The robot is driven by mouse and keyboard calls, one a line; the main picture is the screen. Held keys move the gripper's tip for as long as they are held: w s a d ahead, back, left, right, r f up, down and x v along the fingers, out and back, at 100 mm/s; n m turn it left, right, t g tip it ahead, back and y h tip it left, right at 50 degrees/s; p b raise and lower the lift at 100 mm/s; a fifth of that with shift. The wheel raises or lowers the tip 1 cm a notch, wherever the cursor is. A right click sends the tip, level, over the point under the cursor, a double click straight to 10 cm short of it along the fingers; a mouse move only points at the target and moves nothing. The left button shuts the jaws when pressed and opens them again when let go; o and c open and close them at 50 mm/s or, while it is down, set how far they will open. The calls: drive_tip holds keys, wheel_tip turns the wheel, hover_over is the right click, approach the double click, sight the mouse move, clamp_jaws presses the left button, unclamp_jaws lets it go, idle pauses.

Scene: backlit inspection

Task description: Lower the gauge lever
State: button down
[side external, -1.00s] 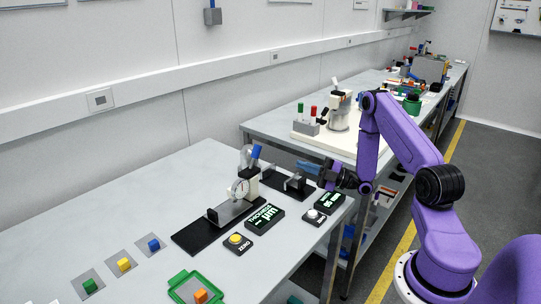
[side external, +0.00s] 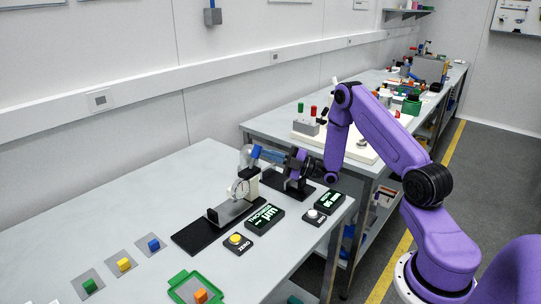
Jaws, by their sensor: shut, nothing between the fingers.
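My gripper (side external: 269,155) is shut and empty, reaching in from the right. Its bluish fingers point left, with their tips right at the lever. I cannot tell whether they touch it. The fingers partly overlap the lever's right side in this view.
A black thickness display (side external: 265,218), a yellow ZERO button (side external: 236,239) and another display (side external: 329,201) sit in front of the gauge. A white-buttoned box (side external: 314,216) is at right. Small coloured blocks and a green tray (side external: 181,282) lie at front left.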

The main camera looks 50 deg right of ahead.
drive_tip(key=shift+a+r, duration=0.3)
drive_tip(key=shift+a, duration=0.05)
idle(0.4)
drive_tip(key=shift+a+r, duration=0.1)
drive_tip(key=a+n+g, duration=0.1)
drive_tip(key=n, duration=0.2)
drive_tip(key=a+r+n+g+h, duration=0.1)
drive_tip(key=a+n+g, duration=0.1)
drive_tip(key=n, duration=0.1)
drive_tip(key=a+n+g+h, duration=0.1)
drive_tip(key=a+n+g, duration=0.1)
drive_tip(key=n, duration=0.1)
drive_tip(key=shift+a+r, duration=0.15)
drive_tip(key=shift+r, duration=0.25)
drive_tip(key=r+v, duration=0.1)
drive_tip(key=v, duration=1.3)
drive_tip(key=shift+a+r, duration=0.2)
drive_tip(key=shift+a, duration=0.1)
